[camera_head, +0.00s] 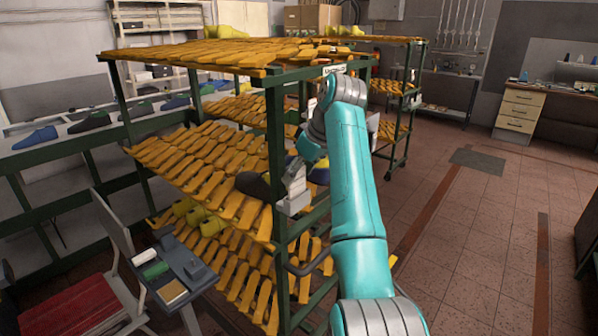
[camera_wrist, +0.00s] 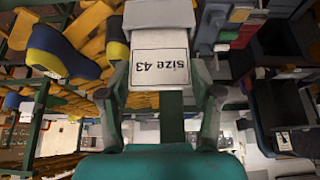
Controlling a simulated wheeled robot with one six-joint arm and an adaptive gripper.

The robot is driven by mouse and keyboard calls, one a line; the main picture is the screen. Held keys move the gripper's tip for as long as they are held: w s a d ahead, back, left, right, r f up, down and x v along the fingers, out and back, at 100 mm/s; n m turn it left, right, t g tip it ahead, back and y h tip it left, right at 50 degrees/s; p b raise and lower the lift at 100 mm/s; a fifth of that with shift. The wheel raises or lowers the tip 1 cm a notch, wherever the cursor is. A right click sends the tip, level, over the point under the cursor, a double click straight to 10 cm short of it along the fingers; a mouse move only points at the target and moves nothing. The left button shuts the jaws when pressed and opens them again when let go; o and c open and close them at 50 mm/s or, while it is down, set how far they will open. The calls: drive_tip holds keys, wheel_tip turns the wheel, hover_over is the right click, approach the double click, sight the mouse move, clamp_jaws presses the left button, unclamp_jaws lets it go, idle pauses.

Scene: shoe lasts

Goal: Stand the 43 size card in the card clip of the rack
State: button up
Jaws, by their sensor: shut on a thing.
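The 43 size card (camera_wrist: 160,68) is a white card printed "size 43", upside down in the wrist view. My gripper (camera_wrist: 160,88) is shut on it, with one finger at each side. The rack (camera_head: 277,150) has dark green posts and sloping shelves full of orange lasts in the head view. My arm reaches to its front right post, and the gripper end is partly hidden there behind my wrist. A pale block (camera_wrist: 158,14) shows just beyond the card. I cannot tell whether it is the card clip, or whether the card touches it.
A dark shoe (camera_head: 254,185) and yellow lasts (camera_head: 195,215) lie on the rack's shelves. A grey chair (camera_head: 115,235) and a small tray table (camera_head: 190,268) stand at the lower left. A drawer cabinet (camera_head: 520,108) stands at the far right.

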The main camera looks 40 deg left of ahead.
drive_tip(key=shift+f, duration=0.6)
idle(0.3)
drive_tip(key=o, duration=1.3)
drive_tip(key=shift+o, duration=0.6)
drive_tip(key=shift+d+r, duration=0.1)
drive_tip(key=shift+r, duration=0.1)
drive_tip(key=shift+a+v, duration=0.15)
drive_tip(key=shift+v, duration=0.75)
drive_tip(key=shift+a+v, duration=0.1)
drive_tip(key=shift+v, duration=0.85)
drive_tip(key=shift+r, duration=0.15)
